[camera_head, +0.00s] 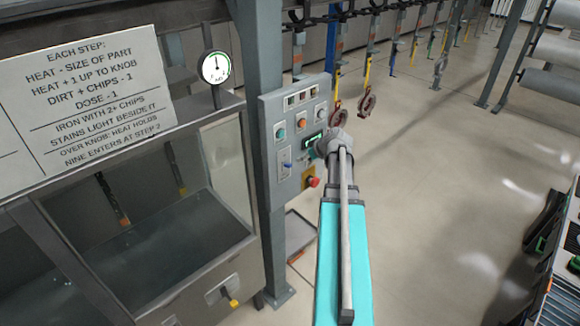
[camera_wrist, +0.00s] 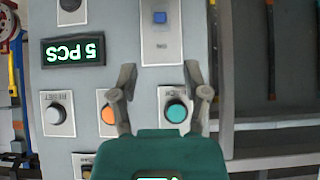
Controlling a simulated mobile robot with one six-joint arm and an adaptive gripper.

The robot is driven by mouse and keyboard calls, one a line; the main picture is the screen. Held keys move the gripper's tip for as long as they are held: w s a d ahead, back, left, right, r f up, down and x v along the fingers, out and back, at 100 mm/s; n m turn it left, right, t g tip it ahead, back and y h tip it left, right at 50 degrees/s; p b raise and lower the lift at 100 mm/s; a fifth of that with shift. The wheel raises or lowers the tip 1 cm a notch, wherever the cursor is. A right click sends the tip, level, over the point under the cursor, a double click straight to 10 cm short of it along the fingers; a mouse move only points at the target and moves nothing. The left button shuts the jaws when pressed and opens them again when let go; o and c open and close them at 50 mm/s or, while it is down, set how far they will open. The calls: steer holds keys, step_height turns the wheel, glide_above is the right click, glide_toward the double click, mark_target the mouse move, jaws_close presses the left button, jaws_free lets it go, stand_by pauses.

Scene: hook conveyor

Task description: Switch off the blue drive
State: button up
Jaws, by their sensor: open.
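A grey control panel (camera_head: 292,150) is mounted on a post. On its lower left is a pale switch plate with a small blue lever (camera_head: 287,165). In the wrist view, which looks upside down, the blue switch (camera_wrist: 160,17) shows end-on near the top, so I cannot tell which way the lever is set. My gripper (camera_wrist: 160,78) is open and empty in front of the panel. Its fingertips lie below the blue switch in that picture, apart from it. In the head view my wrist hides the fingers.
A teal button (camera_wrist: 177,112), orange button (camera_wrist: 107,113) and white reset button (camera_wrist: 55,113) lie close to the fingers. A display (camera_wrist: 73,51) reads "5 PCS". A red emergency knob (camera_head: 313,182) sits low on the panel.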

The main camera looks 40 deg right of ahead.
mark_target(289, 164)
steer(key=shift+b+x, duration=4.2)
steer(key=shift+x, duration=2.05)
